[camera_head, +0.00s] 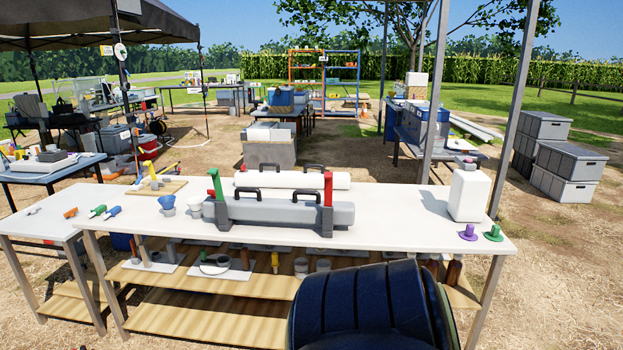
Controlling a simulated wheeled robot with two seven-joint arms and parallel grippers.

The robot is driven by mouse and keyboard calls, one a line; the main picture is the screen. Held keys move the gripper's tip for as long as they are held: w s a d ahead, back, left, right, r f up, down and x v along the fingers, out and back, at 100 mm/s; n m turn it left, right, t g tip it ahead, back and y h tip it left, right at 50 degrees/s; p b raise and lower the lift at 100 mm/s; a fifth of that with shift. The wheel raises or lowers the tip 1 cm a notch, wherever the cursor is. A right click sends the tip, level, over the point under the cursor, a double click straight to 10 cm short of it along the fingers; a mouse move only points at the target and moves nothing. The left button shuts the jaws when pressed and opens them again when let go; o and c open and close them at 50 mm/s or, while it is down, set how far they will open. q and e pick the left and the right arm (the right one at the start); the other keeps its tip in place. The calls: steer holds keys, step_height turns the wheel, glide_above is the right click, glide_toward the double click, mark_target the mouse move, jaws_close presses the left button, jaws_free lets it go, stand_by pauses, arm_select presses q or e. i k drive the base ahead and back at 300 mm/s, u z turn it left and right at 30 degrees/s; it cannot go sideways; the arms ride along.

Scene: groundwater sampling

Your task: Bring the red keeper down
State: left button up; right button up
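The red keeper (328,189) stands upright at the right end of a long grey cylinder rig (285,213) on the white table. Its top rises above the grey cylinder, and its lower part meets the dark grey end bracket. A green keeper (216,188) stands upright at the left end of the same rig. Two black handles (309,193) rise from the top of the cylinder. Neither of my grippers shows in the head view.
The white table (400,230) also holds a white cylinder (292,181) behind the rig, a white jug (469,196), purple (468,233) and green (493,233) pieces, and blue and white cups at left. A large dark blue ribbed shape fills the bottom centre.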

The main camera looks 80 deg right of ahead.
mark_target(328, 177)
steer(key=z, duration=3.35)
steer(key=i, duration=0.3)
